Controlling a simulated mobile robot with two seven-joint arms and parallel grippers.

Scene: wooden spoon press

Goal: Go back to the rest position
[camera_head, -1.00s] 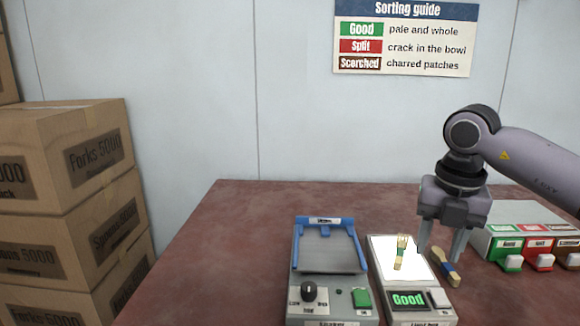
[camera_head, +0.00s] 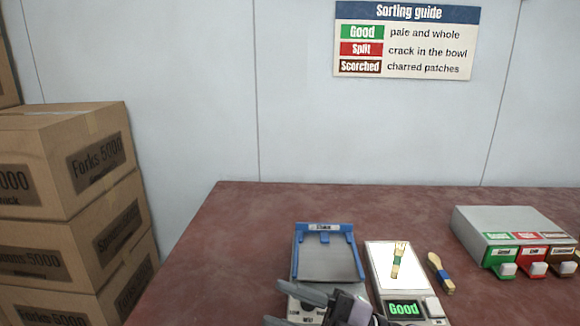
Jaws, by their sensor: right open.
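My right gripper (camera_head: 274,303) is low at the bottom edge, over the front of the press machine, with its two fingers spread and pointing left. Nothing shows between them. My left gripper is not in view. A wooden fork (camera_head: 398,262) with a banded handle lies on the lit white plate of the inspection unit (camera_head: 375,288), whose display reads "Good". A wooden spoon (camera_head: 440,272) with a blue band lies on the table to the right of that unit.
The press (camera_head: 327,260) with a blue frame stands left of the inspection unit, its front partly hidden by my gripper. A grey box (camera_head: 510,222) with green, red and brown labelled switches stands at the right. Cartons (camera_head: 80,165) are stacked at the left. The table's (camera_head: 225,235) left part is clear.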

